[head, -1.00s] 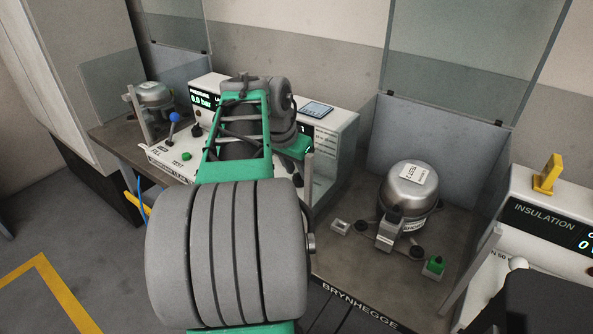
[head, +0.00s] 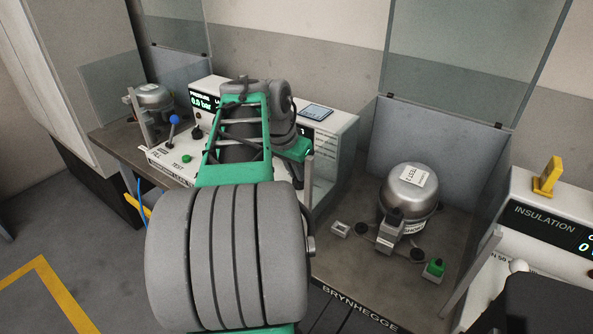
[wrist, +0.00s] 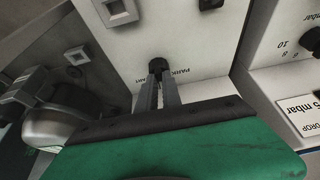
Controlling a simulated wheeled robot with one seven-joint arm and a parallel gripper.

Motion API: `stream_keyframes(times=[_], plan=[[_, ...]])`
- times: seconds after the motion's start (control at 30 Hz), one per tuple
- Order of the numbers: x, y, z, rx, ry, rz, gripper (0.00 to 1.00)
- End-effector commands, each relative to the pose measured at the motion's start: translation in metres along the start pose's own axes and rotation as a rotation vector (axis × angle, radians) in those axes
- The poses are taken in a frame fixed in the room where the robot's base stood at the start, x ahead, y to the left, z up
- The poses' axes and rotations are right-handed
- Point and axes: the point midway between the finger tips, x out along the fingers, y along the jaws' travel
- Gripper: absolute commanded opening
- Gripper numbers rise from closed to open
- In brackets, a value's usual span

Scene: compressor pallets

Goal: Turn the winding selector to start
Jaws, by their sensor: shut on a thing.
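The winding selector shows as a small black knob (wrist: 159,66) on a white panel in the wrist view. Small dark lettering stands beside it, upside down and only partly readable. My gripper (wrist: 159,80) is shut on this knob, with one grey finger on each side. The fingers cover part of the knob, so I cannot tell exactly which way it points. In the head view my own arm hides the gripper and the selector.
A silver compressor (head: 412,187) stands in the open bay to the right, with a green-topped part (head: 434,268) near it. Clear guard panels (head: 465,50) rise behind. A blue-tipped lever (head: 174,122) stands on the left bench. In the wrist view another black knob (wrist: 210,4) sits above.

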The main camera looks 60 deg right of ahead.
Motion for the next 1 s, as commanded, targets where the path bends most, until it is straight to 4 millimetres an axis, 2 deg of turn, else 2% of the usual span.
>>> stream_keyframes(times=[0.43, 1.0], plan=[[-0.0021, -0.0024, -0.0009, 0.122, -0.001, 0.053, 0.00], [-0.0018, -0.0066, -0.0034, 0.576, 0.001, 0.242, 0.00]])
